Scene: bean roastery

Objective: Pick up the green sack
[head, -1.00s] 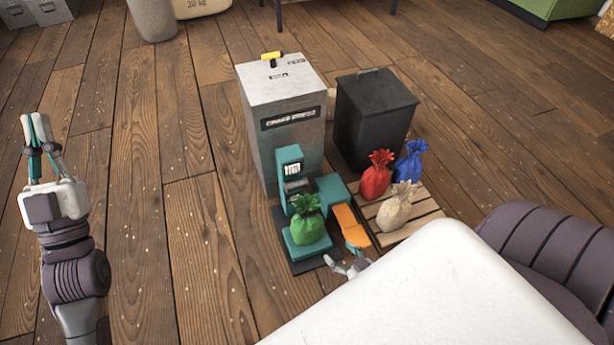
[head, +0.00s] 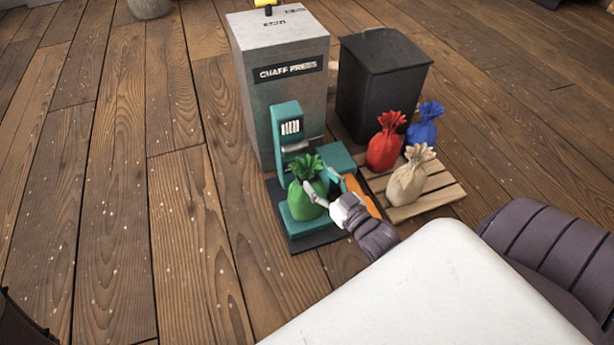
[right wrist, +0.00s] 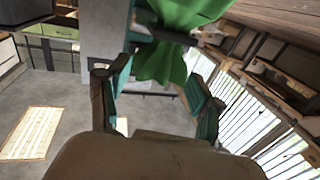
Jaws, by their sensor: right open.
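The green sack (head: 303,204), with a ruffled tied top, sits upright on the teal platform (head: 312,225) of the machine in front of the chaff press. My right gripper (head: 322,182) comes in from the lower right, its fingers spread at the sack's right side near the neck. In the right wrist view the green sack (right wrist: 178,45) shows at the top, just beyond and between the open fingers (right wrist: 157,95). I cannot tell whether a finger touches it. My left gripper is out of the head view.
The grey chaff press (head: 277,100) stands behind the sack, with a black bin (head: 380,90) to its right. Red (head: 384,150), blue (head: 424,130) and cream (head: 408,182) sacks stand on a wooden pallet (head: 440,193). An orange part (head: 360,193) lies beside my right gripper.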

